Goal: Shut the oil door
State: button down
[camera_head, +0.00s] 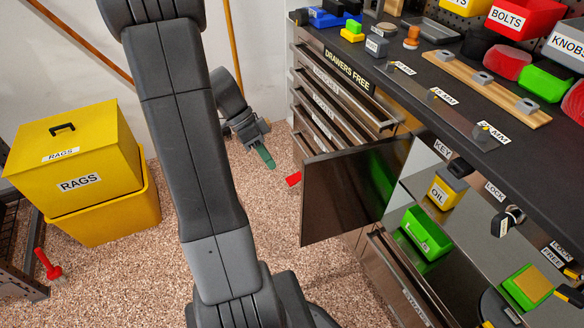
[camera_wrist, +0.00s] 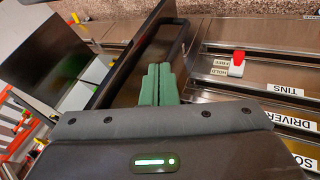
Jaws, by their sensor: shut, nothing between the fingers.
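The oil door (camera_head: 342,195) is a dark steel panel. It stands swung out from the chest, and the compartment behind it is open. The yellow OIL can (camera_head: 437,190) shows inside. My gripper (camera_head: 267,160) is to the left of the door, on its outer side, with a visible gap in the head view. Its green fingers are shut and empty. In the wrist view the fingers (camera_wrist: 158,84) overlap the door panel (camera_wrist: 122,82) and a dark frame on it; whether they touch is unclear.
A red switch (camera_wrist: 238,60) with HOLD and FREE tags sits on the chest. A lower drawer (camera_head: 400,280) stands below the door.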

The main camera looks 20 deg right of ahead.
jog(key=s+d+f+b, duration=0.2)
jog(key=s+d+f, duration=0.1)
jog(key=s+f, duration=0.4)
jog(key=shift+s+d+f+m, duration=0.25)
jog(key=shift+s+d+m, duration=0.05)
jog(key=shift+s+d, duration=0.15)
jog(key=shift+s, duration=0.1)
dwell(0.3)
